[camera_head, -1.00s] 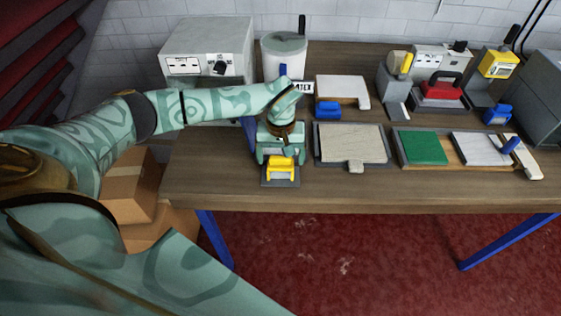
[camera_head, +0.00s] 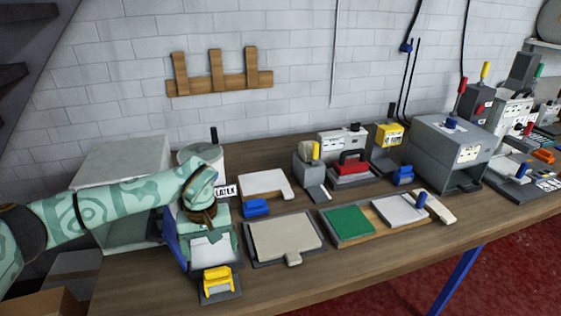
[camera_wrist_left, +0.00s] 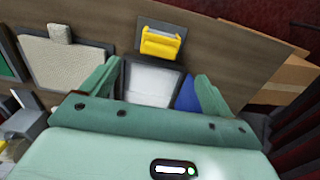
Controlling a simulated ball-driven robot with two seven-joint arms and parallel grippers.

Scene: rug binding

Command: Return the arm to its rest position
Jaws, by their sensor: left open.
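My left arm comes in from the left in the head view. Its gripper (camera_head: 207,232) points down over a blue-sided holder with a pale top (camera_head: 212,253) near the table's front left. In the left wrist view the two fingers (camera_wrist_left: 160,84) are spread apart, with the holder's pale, dark-framed surface (camera_wrist_left: 151,82) visible between them. I see nothing held. A yellow-handled piece on a dark plate (camera_head: 218,284) stands just in front of the holder, and it also shows in the left wrist view (camera_wrist_left: 161,43). My right gripper is not in view.
A grey box (camera_head: 125,165) and a white pot labelled LATEX (camera_head: 203,153) stand behind my left arm. A beige panel on a tray (camera_head: 287,237) and a green pad (camera_head: 347,222) lie to the right. Bare tabletop (camera_head: 330,275) runs along the front edge.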

